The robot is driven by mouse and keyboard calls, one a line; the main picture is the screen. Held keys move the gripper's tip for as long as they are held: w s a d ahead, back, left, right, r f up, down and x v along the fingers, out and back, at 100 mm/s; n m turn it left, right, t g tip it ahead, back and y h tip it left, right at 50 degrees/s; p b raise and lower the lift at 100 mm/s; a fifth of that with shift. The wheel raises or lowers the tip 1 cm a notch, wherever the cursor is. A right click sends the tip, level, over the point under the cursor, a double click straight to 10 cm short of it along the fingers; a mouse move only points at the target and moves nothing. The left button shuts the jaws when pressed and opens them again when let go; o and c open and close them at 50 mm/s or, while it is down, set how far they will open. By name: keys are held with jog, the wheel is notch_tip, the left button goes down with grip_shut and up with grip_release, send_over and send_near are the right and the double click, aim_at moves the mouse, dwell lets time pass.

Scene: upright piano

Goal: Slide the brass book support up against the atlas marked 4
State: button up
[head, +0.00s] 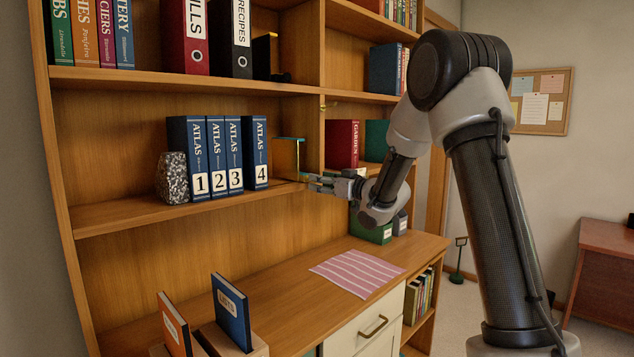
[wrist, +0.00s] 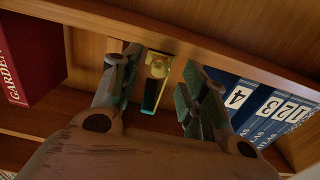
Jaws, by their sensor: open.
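The atlas marked 4 (head: 255,150) stands upright on the middle shelf, a dark blue book with a white number label. It also shows at the right of the wrist view (wrist: 232,98). The brass book support (head: 299,156) stands to its right with a gap between, near the shelf's upright divider. In the wrist view the support (wrist: 158,68) shows yellow and teal between my fingers. My gripper (head: 312,181) is open at the shelf's front edge, with a finger on each side of the support in the wrist view. Contact cannot be told.
Atlases 1, 2 and 3 (head: 218,155) stand left of atlas 4, with a speckled stone block (head: 172,178) at their left end. The wooden divider (head: 312,100) separates this bay from the red garden book (head: 342,146). A striped cloth (head: 357,272) lies on the desk below.

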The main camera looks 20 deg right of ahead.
jog(key=x, duration=0.2)
jog(key=shift+w+a, duration=0.1)
jog(key=shift+w, duration=0.15)
jog(key=shift+c, duration=0.2)
grip_shut()
send_near(265, 185)
jog(key=x, duration=0.4)
jog(key=shift+w, duration=0.25)
jog(key=shift+a, duration=0.1)
jog(key=shift+o, duration=0.2)
grip_release()
jog(key=shift+s+a, duration=0.1)
